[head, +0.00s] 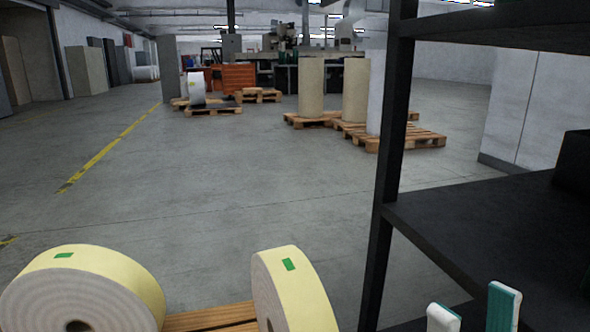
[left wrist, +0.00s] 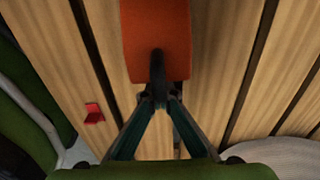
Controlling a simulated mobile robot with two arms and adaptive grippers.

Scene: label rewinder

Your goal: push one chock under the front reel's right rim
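In the left wrist view an orange block (left wrist: 155,38), which looks like the chock, is over pale wooden slats (left wrist: 215,60). A black handle-like part stands out from it towards me. My left gripper (left wrist: 160,100) has its fingers closed together on that black part. Two cream reels with green stickers stand low in the head view, a left one (head: 95,275) and a right one (head: 295,290). Their lower rims are cut off by the frame. Part of a pale round reel (left wrist: 290,152) shows in the left wrist view. My right gripper (head: 473,312) is open and empty.
A small red piece (left wrist: 93,113) lies at the slats' left side. A pallet (head: 212,318) shows between the reels. A black shelf rack (head: 470,225) stands close on the right. Behind the reels the grey floor is clear as far as distant pallets (head: 420,140).

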